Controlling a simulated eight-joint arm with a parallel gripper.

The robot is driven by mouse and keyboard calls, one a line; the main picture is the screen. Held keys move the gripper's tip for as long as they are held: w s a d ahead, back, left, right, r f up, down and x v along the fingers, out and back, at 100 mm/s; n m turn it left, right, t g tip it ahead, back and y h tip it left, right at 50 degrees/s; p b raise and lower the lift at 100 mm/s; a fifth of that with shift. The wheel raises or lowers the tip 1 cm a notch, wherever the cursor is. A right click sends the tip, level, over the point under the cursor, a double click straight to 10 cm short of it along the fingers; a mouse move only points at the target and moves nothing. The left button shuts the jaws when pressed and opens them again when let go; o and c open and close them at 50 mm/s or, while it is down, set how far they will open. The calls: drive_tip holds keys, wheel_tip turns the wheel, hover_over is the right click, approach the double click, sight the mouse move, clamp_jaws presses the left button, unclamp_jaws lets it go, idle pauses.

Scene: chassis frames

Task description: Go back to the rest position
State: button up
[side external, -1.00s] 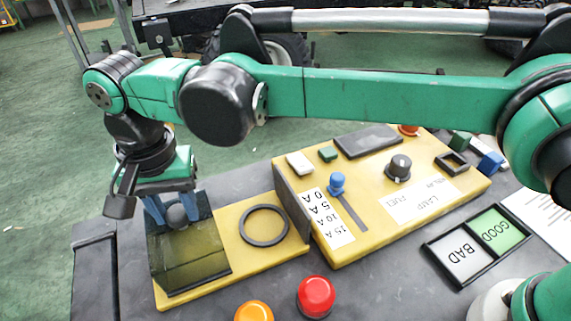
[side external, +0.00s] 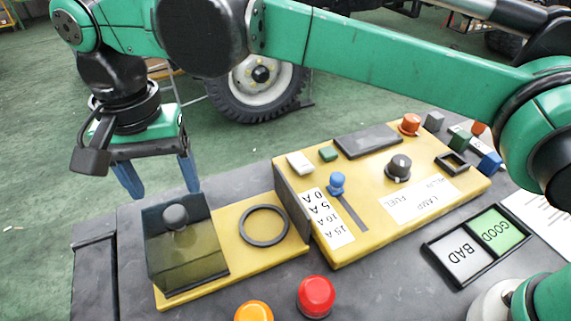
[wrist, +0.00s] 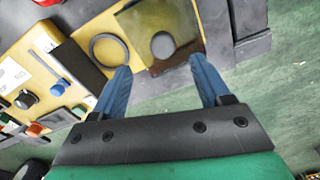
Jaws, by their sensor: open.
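My gripper (side external: 160,177) is open and empty, with blue fingers spread apart. It hangs above and a little behind the dark translucent box (side external: 188,252) with a grey round knob (side external: 176,216) at its top. The fingers are apart from the box in the side external view. In the wrist view my gripper (wrist: 160,85) shows both fingers, with the box (wrist: 150,22) and its knob (wrist: 163,45) beyond and between them.
A yellow panel (side external: 375,215) carries a blue slider knob (side external: 337,183), a black dial (side external: 398,166) and a black ring (side external: 263,225). Red (side external: 316,296) and orange (side external: 253,311) buttons stand in front. A GOOD/BAD tray (side external: 478,245) lies right. A wheel (side external: 258,85) stands behind.

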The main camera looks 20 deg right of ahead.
drive_tip(key=shift+r, duration=0.25)
drive_tip(key=w+d+r+n+t+y, duration=0.1)
drive_tip(key=w+d+r, duration=0.15)
drive_tip(key=d, duration=0.55)
drive_tip(key=w+d+r+t, duration=0.2)
drive_tip(key=d+r, duration=0.1)
drive_tip(key=d, duration=0.5)
drive_tip(key=s+d+f+n+t, duration=0.1)
drive_tip(key=s+d+f+t, duration=0.1)
drive_tip(key=s+d, duration=0.3)
drive_tip(key=s+d+f+n+t+h, duration=0.1)
drive_tip(key=s+d+f, duration=0.3)
drive_tip(key=d, duration=0.9)
drive_tip(key=shift+s+d+f+t, duration=0.3)
drive_tip(key=shift+s+f+t, duration=0.1)
drive_tip(key=shift+f+t, duration=0.25)
